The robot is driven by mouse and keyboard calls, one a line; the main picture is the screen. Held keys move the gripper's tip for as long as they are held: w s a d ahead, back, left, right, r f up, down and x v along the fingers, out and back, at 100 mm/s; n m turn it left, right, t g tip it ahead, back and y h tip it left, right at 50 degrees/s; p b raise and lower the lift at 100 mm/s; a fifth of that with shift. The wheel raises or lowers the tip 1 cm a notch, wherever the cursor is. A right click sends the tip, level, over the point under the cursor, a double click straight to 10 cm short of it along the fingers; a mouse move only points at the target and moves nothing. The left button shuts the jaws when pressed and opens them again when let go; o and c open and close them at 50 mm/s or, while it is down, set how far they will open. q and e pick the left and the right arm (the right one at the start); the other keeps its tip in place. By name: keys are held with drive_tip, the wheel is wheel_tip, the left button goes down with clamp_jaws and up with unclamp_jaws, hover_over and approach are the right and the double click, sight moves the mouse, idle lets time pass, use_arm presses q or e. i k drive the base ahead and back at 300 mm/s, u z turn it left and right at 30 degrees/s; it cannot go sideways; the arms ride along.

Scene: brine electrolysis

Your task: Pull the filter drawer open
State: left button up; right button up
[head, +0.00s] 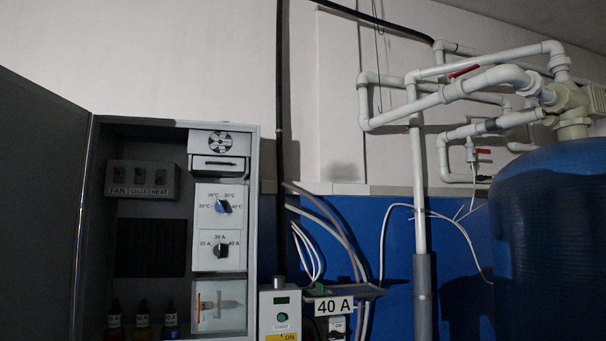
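The filter drawer (217,164) appears to be the white front with a dark horizontal slot or handle, just below the fan grille (219,141) at the top right of the open grey cabinet (253,220). It looks closed or nearly so; I cannot tell exactly how far it sits out. Neither of my grippers is in view.
The cabinet door (40,200) stands open at the left. Below the drawer are a blue knob (223,207) and a black knob (221,250). Small bottles (143,321) stand at the cabinet's bottom. A box with a green button (281,301) is to the right.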

sight(214, 165)
drive_tip(key=z, duration=0.05)
drive_tip(key=i, duration=1.15)
drive_tip(key=u, duration=1.05)
drive_tip(key=i, duration=0.5)
drive_tip(key=u, duration=0.6)
